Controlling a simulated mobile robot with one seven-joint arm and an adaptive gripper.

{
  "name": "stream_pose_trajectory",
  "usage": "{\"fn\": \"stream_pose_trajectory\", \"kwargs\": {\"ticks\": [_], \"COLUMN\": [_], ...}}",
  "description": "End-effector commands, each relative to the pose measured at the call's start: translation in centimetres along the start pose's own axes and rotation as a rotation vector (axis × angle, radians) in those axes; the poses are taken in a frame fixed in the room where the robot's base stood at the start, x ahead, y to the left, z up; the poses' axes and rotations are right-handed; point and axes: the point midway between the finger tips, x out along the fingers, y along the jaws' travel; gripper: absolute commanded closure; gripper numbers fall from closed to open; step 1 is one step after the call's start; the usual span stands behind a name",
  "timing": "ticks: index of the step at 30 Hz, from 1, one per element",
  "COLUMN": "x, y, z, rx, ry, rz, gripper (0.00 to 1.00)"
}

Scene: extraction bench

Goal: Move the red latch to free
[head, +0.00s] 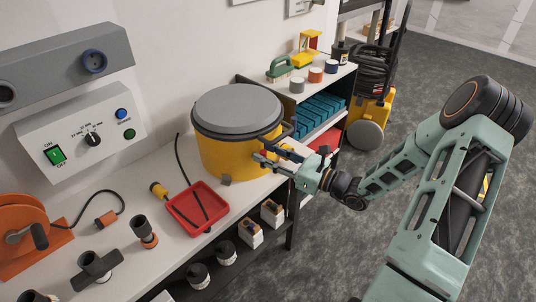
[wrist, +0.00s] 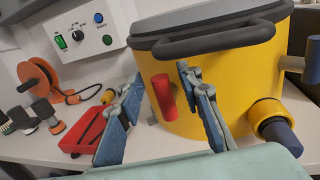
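The red latch (wrist: 163,97) is a short upright bar on the front of the yellow drum (wrist: 240,70), below the grey lid and its dark handle. In the head view I cannot make out the latch; the yellow drum (head: 225,155) stands on the bench with my gripper (head: 260,149) at its right side. In the wrist view my gripper (wrist: 160,79) is open, one blue finger to each side of the latch in the picture. I see nothing held. Whether a finger touches the latch I cannot tell.
A red tray (head: 199,207) lies left of the drum. A dark blue plug in a yellow port (wrist: 274,127) sticks out of the drum's lower right. A control box (head: 84,137) is on the wall. A shelf with blue boxes (head: 318,117) stands behind the drum.

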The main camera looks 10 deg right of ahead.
Motion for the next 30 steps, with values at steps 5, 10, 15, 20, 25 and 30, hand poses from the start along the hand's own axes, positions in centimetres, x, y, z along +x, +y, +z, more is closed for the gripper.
{"fn": "stream_pose_trajectory", "kwargs": {"ticks": [5, 10, 15, 20, 25, 30], "x": [-0.03, -0.03, -0.04, -0.02, 0.03, 0.14], "y": [0.0, 0.0, 0.02, 0.13, 0.43, 0.91], "z": [-0.01, -0.01, -0.02, -0.03, -0.05, -0.18], "rx": [0.0, 0.0, -0.004, -0.033, -0.112, -0.241], "ry": [0.0, 0.0, 0.001, 0.007, 0.023, 0.05], "rz": [0.0, 0.0, 0.0, 0.001, 0.002, 0.002], "gripper": [0.86, 1.0, 1.0, 1.0, 1.0, 1.0]}}
